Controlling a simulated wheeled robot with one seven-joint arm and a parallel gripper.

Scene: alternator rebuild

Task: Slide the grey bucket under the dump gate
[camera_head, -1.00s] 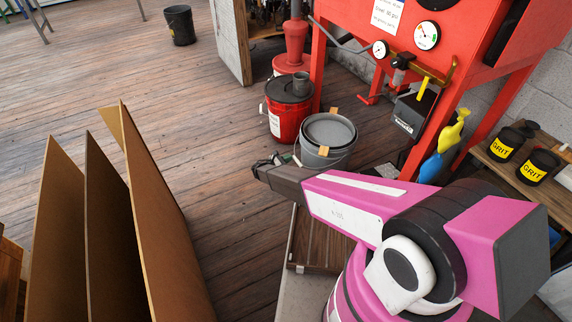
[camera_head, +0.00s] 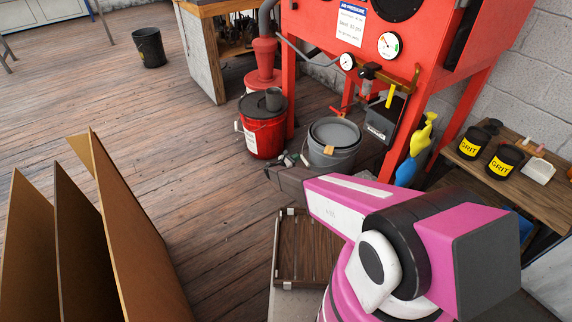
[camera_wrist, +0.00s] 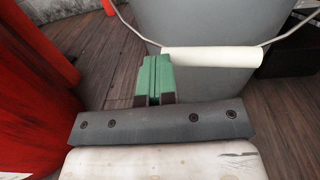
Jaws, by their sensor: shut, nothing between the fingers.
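The grey bucket (camera_head: 329,158) stands upright on the plank floor at the front of the red cabinet (camera_head: 340,62), beside its left front leg. Its grey wall (camera_wrist: 205,22) fills the top of the wrist view, with the pale handle grip (camera_wrist: 212,57) hanging across it. My gripper (camera_wrist: 154,62) has its green fingers shut together and empty, close against the bucket's near side, left of the grip; I cannot tell if they touch it. In the head view my gripper (camera_head: 303,160) is small at the bucket's left. I cannot clearly make out the dump gate under the cabinet.
A red bucket (camera_head: 263,140) stands just left of my gripper. A shelf (camera_head: 520,178) with grit jars is at right. Tall brown panels (camera_head: 130,230) stand at left; open floor lies between.

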